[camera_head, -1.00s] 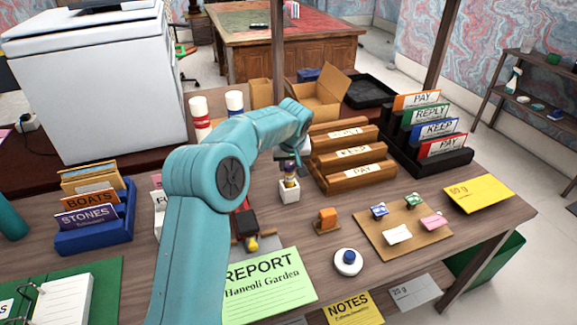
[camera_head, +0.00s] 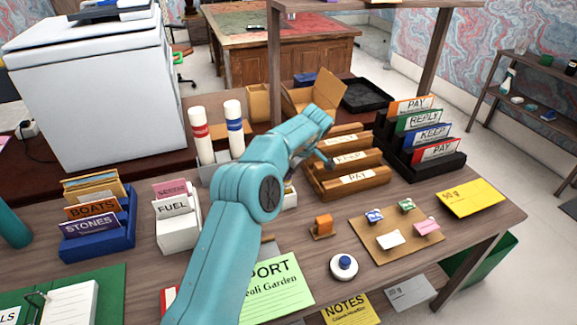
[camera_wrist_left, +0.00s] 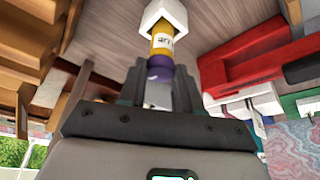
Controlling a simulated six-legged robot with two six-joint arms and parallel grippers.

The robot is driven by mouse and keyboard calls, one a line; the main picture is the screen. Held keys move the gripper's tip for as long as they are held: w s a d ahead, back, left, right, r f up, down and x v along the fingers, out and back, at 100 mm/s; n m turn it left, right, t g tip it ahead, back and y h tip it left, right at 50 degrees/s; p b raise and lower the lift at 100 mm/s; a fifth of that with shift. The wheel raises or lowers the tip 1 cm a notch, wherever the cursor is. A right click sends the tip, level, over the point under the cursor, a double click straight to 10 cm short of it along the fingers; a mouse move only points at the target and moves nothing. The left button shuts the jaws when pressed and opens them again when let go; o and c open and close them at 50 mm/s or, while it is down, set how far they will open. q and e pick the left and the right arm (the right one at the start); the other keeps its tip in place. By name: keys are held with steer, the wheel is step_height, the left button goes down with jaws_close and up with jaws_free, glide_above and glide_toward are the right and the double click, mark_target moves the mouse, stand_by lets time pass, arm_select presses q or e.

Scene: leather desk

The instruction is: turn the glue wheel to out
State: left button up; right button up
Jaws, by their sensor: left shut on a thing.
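The glue stick (camera_wrist_left: 162,42) shows in the left wrist view, with a yellow, labelled body and a purple wheel (camera_wrist_left: 160,66) at its end. Its other end sits in a white holder (camera_wrist_left: 165,14). My left gripper (camera_wrist_left: 159,88) is shut on the glue wheel, its dark fingers on either side of it. In the head view my left arm covers the glue stick and the fingers; only a bit of the white holder (camera_head: 291,198) shows beside the arm. My right gripper is in neither view.
Wooden sorters (camera_head: 347,180) stand right of the holder. A small orange object (camera_head: 322,225), a round white base with a blue knob (camera_head: 344,266) and a brown board (camera_head: 392,243) lie nearer. Red- and blue-banded white tubes (camera_head: 201,135) stand behind. A green report sheet (camera_head: 279,288) lies in front.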

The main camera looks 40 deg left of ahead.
arm_select(q)
steer(key=shift+n, duration=0.4)
steer(key=o, duration=1.1)
steer(key=shift+c, duration=0.2)
steer(key=shift+r, duration=0.1)
steer(key=p+v, duration=0.5)
steer(key=v, duration=1.1)
steer(key=shift+w, duration=0.2)
steer(key=shift+r, duration=0.1)
